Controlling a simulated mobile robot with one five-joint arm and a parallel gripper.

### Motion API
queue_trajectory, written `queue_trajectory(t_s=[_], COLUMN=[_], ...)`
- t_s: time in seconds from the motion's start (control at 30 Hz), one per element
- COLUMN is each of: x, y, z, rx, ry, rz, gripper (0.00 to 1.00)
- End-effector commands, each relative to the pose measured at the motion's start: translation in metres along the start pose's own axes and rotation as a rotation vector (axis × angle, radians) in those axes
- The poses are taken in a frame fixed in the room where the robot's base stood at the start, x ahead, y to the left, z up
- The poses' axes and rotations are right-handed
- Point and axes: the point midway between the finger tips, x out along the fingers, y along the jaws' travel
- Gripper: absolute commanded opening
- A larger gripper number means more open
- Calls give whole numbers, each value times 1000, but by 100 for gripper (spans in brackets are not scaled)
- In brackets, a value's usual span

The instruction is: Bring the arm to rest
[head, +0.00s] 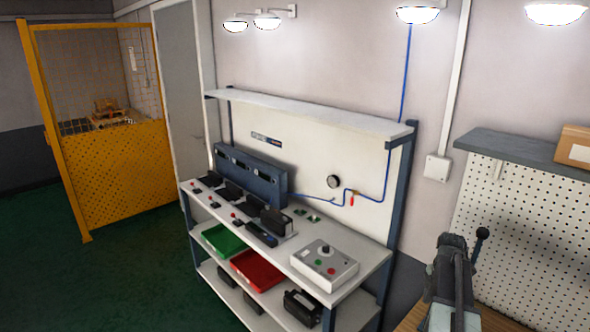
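My arm and gripper cannot be made out in the head view. The workbench (345,258) stands in the middle, with a row of several dark fixtures along its top. A black boxy device (277,221) sits upright near the middle of the bench top. A grey control box (324,266) with a dial and green and red buttons is at the right end of the top. A blue air line with a round gauge (333,181) and a red-handled valve (351,200) runs on the back panel.
A dark grey vise-like device (452,283) stands at lower right by a pegboard (525,225). A yellow cage (112,170) is at left; green floor before it is clear.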

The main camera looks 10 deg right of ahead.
Motion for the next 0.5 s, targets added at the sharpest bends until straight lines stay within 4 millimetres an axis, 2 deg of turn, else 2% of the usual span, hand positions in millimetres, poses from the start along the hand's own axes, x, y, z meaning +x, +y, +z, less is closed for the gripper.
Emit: queue_trajectory(t_s=[0.03,0.07,0.1,0.17,0.2,0.3,0.4,0.5], x=[0,0,0,0,0,0,0,0], y=[3,6,8,8,6,-6,-24,-41], z=[-44,-69,-101,-149,-179,-253,-316,-360], rx=[91,169,275,433,539,803,1049,1243], ry=[1,1,0,0,0,0,0,-1], rz=[0,0,0,0,0,0,0,0], gripper=[57,57,57,57,57,57,57,57])
